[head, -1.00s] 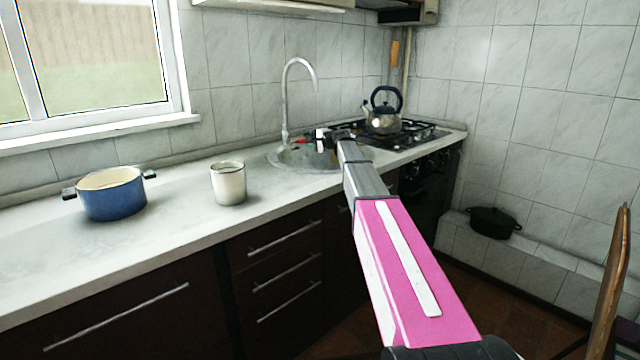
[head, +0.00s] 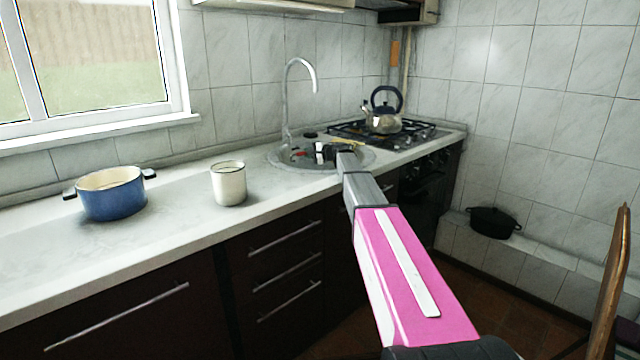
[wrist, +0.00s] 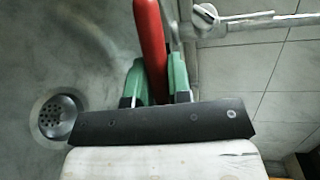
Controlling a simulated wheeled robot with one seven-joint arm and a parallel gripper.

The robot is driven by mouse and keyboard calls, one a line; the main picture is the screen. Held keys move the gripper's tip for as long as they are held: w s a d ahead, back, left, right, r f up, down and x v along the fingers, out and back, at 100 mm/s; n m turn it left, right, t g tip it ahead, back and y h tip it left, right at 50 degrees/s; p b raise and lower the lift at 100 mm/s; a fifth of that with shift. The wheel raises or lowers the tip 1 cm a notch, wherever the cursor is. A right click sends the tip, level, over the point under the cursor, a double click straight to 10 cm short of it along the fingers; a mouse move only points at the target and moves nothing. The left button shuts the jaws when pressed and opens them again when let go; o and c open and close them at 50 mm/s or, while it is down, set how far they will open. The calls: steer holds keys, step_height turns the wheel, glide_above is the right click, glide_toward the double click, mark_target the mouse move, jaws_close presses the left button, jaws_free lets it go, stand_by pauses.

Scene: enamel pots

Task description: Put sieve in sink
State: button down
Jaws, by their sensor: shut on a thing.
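The sink (head: 277,160) is a round metal basin set in the counter, under a tall curved tap (head: 286,105). My gripper (head: 318,152) is low over the basin, at or just below rim level. In the wrist view its green fingertips (wrist: 156,85) are shut on a red handle, which I take as the sieve (wrist: 149,35). A bit of red also shows left of my gripper in the head view (head: 298,154). The sieve's bowl is hidden or too small to make out. The drain (wrist: 57,117) shows at lower left in the wrist view. I cannot tell whether the sieve touches the basin.
A white mug (head: 229,185) and a blue pot (head: 112,195) stand on the counter to the left. A kettle (head: 383,120) sits on the gas hob (head: 425,132) just right of the sink. A black pot (head: 494,222) rests on the low tiled ledge.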

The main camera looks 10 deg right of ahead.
steer(key=c, duration=1)
jaws_free()
steer(key=shift+o, duration=0.2)
steer(key=v, duration=1)
steer(key=shift+s+d, duration=0.25)
steer(key=shift+s, duration=0.05)
steer(key=shift+r, duration=0.1)
